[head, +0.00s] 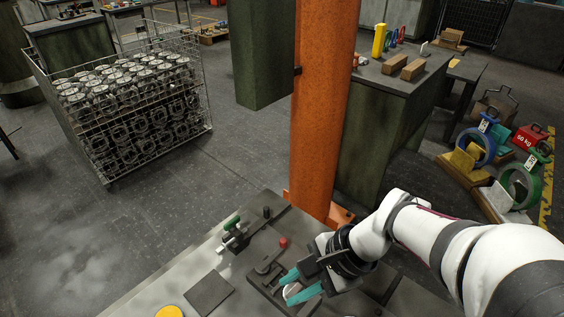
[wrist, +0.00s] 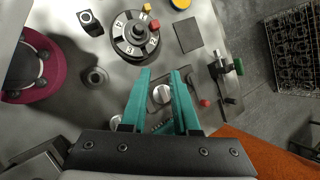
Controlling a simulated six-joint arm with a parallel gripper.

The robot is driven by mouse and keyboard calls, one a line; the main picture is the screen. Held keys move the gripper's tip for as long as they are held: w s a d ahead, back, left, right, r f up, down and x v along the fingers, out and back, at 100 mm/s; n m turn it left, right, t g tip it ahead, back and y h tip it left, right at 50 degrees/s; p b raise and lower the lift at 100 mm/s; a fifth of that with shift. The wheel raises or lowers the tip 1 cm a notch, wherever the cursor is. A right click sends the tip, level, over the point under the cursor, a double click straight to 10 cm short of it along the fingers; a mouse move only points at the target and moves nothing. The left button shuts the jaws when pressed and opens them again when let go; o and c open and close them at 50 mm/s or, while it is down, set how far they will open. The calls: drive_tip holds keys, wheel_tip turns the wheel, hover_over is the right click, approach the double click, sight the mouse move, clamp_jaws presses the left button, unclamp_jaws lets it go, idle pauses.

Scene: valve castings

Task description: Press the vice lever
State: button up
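My gripper (head: 298,287) has two teal fingers, spread apart and empty, above the grey bench. In the wrist view the gripper (wrist: 160,73) points toward a dark plate fixture (wrist: 182,88). A round silver piece (wrist: 162,94) on it shows between the fingers, apparently below them. A red knob (head: 283,242) stands beside this fixture; it also shows to the right of the fingers in the wrist view (wrist: 205,103). A green-handled lever (head: 232,223) sits on a small dark mount near the bench's far edge, also in the wrist view (wrist: 239,66). Which one is the vice lever I cannot tell.
A numbered dial (wrist: 136,35), a dark square pad (wrist: 188,35), a yellow knob (head: 169,312) and a magenta ring (wrist: 38,68) are on the bench. An orange column (head: 322,110) rises behind it. A wire cage (head: 165,110) of castings stands on the floor beyond.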

sight(287, 246)
drive_tip(key=w+d+f+m+t, duration=0.1)
drive_tip(key=w+m, duration=0.1)
drive_tip(key=w, duration=0.1)
drive_tip(key=w+d+f+m, duration=0.1)
drive_tip(key=w+m, duration=0.1)
drive_tip(key=w, duration=0.1)
drive_tip(key=w+d+f+m+t+y, duration=0.1)
drive_tip(key=w+d+f+m, duration=0.1)
drive_tip(key=w+m, duration=0.1)
drive_tip(key=shift+w+d+f+t, duration=0.1)
drive_tip(key=shift+w+t, duration=0.05)
drive_tip(key=shift+t, duration=0.15)
clamp_jaws()
drive_tip(key=w+d+f+m+t, duration=0.1)
drive_tip(key=w+d+f+m, duration=0.2)
drive_tip(key=w+d+m, duration=0.1)
drive_tip(key=shift+w+f+t, duration=0.15)
drive_tip(key=shift+f+t, duration=0.1)
drive_tip(key=shift+t, duration=0.05)
drive_tip(key=x, duration=1)
drive_tip(key=shift+w, duration=0.1)
